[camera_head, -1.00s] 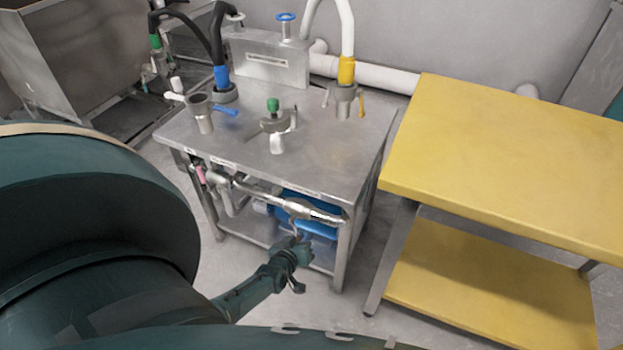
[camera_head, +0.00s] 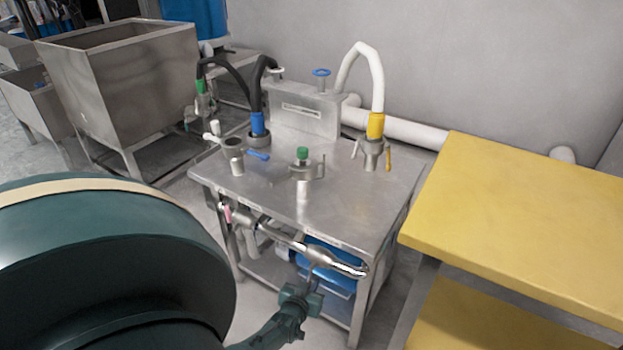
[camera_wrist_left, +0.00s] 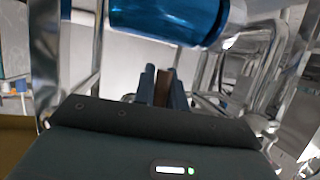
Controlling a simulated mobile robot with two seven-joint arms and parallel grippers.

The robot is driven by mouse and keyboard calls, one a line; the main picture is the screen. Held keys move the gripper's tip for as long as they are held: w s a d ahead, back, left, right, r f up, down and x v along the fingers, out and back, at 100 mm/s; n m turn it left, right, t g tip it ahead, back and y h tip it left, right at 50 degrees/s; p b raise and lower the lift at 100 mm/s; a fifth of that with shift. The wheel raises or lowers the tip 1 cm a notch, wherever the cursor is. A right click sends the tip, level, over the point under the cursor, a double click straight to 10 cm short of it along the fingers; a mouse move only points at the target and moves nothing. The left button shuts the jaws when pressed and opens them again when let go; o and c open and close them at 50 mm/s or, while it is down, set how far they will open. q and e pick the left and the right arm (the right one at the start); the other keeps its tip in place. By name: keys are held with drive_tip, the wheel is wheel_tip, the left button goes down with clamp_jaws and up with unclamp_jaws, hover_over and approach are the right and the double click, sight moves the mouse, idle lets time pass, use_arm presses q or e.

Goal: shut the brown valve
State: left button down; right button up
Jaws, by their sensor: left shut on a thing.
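A brown handle (camera_wrist_left: 163,88) shows between the two fingers of my left gripper (camera_wrist_left: 162,85) in the left wrist view; it looks like the brown valve's lever. The fingers are shut on it and hide most of it. In the head view my left gripper (camera_head: 303,292) is just below the steel pipe (camera_head: 290,242) along the front of the steel table. The handle is too small and covered to make out there, and I cannot tell the valve's angle. My right gripper is in neither view.
A yellow table (camera_head: 520,210) stands to the right, steel bins (camera_head: 115,75) at the back left.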

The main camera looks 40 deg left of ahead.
use_arm(q)
drive_tip(key=shift+a+r, duration=0.1)
drive_tip(key=c, duration=1.4)
unclamp_jaws()
drive_tip(key=shift+c, duration=0.2)
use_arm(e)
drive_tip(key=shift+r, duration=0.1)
